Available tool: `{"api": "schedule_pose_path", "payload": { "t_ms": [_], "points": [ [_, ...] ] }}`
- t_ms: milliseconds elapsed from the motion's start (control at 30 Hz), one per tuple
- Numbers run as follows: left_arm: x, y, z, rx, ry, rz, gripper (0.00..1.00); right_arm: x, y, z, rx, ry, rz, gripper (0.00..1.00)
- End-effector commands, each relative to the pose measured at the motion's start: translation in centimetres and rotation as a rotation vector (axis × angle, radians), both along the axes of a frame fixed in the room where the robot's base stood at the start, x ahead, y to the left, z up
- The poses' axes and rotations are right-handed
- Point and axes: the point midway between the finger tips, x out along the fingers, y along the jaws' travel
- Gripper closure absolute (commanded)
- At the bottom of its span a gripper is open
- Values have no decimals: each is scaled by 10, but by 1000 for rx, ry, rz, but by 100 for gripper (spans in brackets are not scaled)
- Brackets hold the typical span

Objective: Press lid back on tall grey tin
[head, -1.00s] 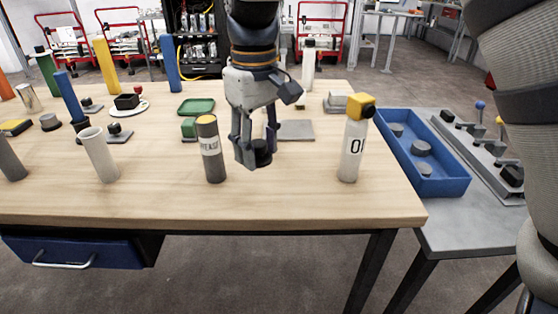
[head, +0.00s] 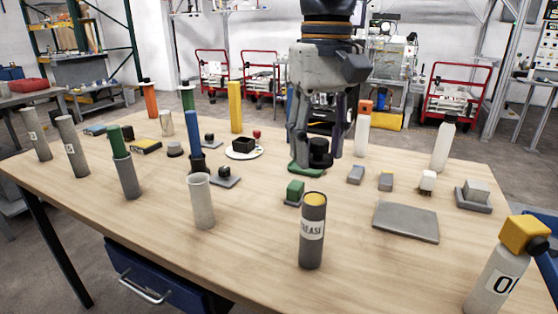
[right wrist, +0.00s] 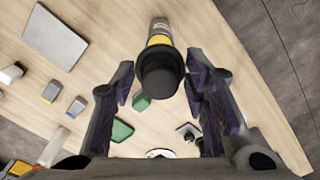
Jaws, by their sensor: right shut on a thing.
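The tall grey tin (head: 312,240) with a white label stands upright near the front of the table, its yellow top showing. My right gripper (head: 318,165) is shut on a round black lid (head: 320,150). In the head view the lid shows above the tin's mouth in the picture, apart from it. In the right wrist view the lid (right wrist: 160,72) sits between the two fingers (right wrist: 162,88). The tin (right wrist: 160,30) shows just beyond it, partly hidden by the lid. My left gripper is not in view.
A small green block (head: 294,192) stands close behind the tin. A pale cylinder (head: 202,203) stands to its left, and a flat grey plate (head: 406,220) lies to its right. A white bottle with a yellow cap (head: 525,234) stands at the right front. The wood in front of the tin is bare.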

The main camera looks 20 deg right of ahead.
Motion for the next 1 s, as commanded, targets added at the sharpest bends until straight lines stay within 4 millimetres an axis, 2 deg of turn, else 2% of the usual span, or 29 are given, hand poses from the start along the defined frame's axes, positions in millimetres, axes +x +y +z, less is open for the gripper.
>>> {"api": "schedule_pose_path", "payload": {
  "t_ms": [167, 600, 1000],
  "points": [
    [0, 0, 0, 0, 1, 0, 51, -2, -4, -3, 0, 4, -13, 73],
    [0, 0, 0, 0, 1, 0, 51, -1, -3, -53, 1, 3, -12, 73],
    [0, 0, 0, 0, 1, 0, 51, -1, -3, -62, 1, 1, -11, 73]
  ]
}}
